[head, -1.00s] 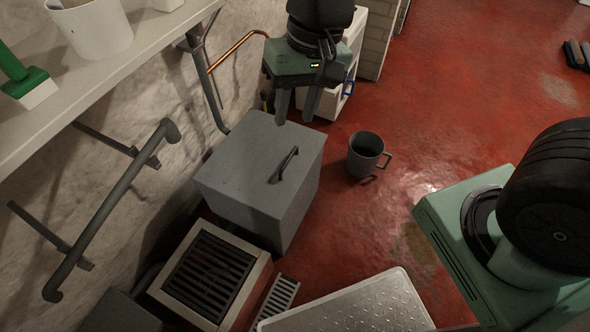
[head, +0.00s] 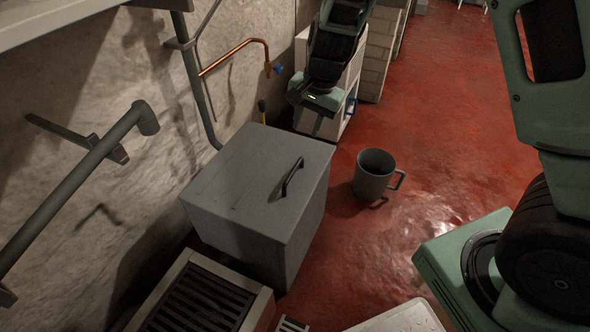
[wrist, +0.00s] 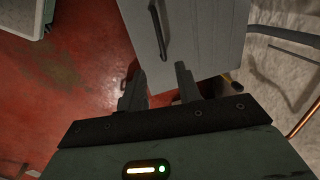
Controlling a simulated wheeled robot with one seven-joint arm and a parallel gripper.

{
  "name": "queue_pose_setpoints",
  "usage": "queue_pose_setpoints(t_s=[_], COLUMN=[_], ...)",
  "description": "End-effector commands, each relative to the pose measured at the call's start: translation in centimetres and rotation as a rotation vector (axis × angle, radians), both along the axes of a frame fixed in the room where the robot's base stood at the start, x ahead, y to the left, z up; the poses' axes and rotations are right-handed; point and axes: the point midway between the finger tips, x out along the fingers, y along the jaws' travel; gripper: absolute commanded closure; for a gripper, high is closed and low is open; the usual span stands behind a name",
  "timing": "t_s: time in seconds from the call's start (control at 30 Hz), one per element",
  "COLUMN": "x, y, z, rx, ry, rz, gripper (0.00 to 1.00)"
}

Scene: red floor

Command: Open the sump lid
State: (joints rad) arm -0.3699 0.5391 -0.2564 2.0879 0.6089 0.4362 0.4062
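The sump is a grey box with a flat grey lid (head: 245,185), which lies closed on it. A dark bar handle (head: 291,177) stands on the lid, toward its right side. In the wrist view the lid (wrist: 205,35) is at the top, with its handle (wrist: 158,28) upright near its left edge. My gripper (wrist: 158,80) is open and empty, its two dark fingers apart and pointing toward the lid's near edge, short of the handle. In the head view my gripper (head: 318,108) is beyond the lid's far edge; its fingers are hard to make out there.
A grey mug (head: 374,175) stands on the red floor right of the box. A floor grate (head: 195,305) lies in front of it. A wall rail (head: 80,185) and a copper pipe (head: 240,46) are at left and behind.

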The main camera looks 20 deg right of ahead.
Motion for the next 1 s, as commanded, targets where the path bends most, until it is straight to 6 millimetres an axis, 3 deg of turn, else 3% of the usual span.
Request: queue_pose_setpoints(t_s=[0.6, 0.8, 1.0], x=[1.6, 2.0, 2.1], y=[1.7, 2.1, 2.2], z=[-12.7, -15.0, -15.6], rx=[0.000, 0.000, 0.000], ry=[0.003, 0.002, 0.000], rz=[0.003, 0.002, 0.002], gripper=[0.66, 0.66, 0.66])
